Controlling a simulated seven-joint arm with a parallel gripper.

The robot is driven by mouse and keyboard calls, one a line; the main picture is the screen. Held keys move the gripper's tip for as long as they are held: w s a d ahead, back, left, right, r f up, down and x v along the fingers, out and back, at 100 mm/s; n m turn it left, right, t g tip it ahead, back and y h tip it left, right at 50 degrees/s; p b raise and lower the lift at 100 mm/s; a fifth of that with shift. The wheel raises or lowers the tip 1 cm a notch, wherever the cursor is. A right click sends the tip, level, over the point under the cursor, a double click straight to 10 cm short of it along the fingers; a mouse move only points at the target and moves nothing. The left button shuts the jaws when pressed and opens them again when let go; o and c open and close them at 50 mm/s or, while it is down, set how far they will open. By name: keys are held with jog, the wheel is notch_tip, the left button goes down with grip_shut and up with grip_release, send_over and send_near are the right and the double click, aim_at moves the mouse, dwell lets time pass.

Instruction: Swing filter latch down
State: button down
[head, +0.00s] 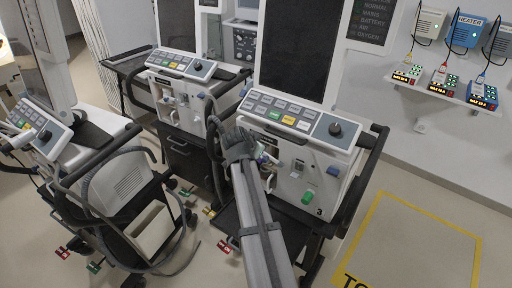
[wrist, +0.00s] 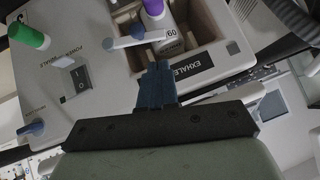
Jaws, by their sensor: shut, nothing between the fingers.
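The ventilator (head: 325,165) in front of me has an open compartment (wrist: 222,32) above an EXHALE label (wrist: 188,66). A white lever with a blue end (wrist: 122,42), which looks like the filter latch, lies across the compartment's left edge, nearly level in the wrist view. Behind it stands a white filter cylinder with a purple top (wrist: 156,12), marked 60. My gripper (wrist: 156,76) is shut and empty, its fingertips just below the lever's right end; I cannot tell whether they touch. In the head view my gripper (head: 245,148) is at the ventilator's front, and my arm hides part of it.
A green knob (wrist: 30,36), a power switch (wrist: 78,76) and another blue-tipped lever (wrist: 30,130) are on the same panel. A button panel (head: 290,112) sits above the front. Other ventilators stand to the left, with a looping hose (head: 85,190). Yellow-marked floor (head: 420,240) is clear at right.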

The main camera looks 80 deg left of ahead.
jog(key=x, duration=0.7)
jog(key=shift+a+f, duration=0.15)
jog(key=shift+w, duration=0.1)
jog(key=shift+s+a+f, duration=0.25)
jog(key=shift+s+f, duration=0.05)
jog(key=shift+f, duration=0.25)
jog(key=shift+r, duration=0.15)
jog(key=shift+r, duration=0.65)
jog(key=v, duration=0.9)
jog(key=shift+t+h, duration=0.3)
jog(key=shift+s+a+x, duration=0.1)
jog(key=shift+s+x, duration=0.1)
jog(key=shift+x, duration=1.45)
jog(key=shift+s+a+x, duration=0.1)
jog(key=shift+s+x, duration=0.05)
jog(key=shift+x, duration=1.5)
jog(key=shift+s+x, duration=0.2)
jog(key=shift+x, duration=1.5)
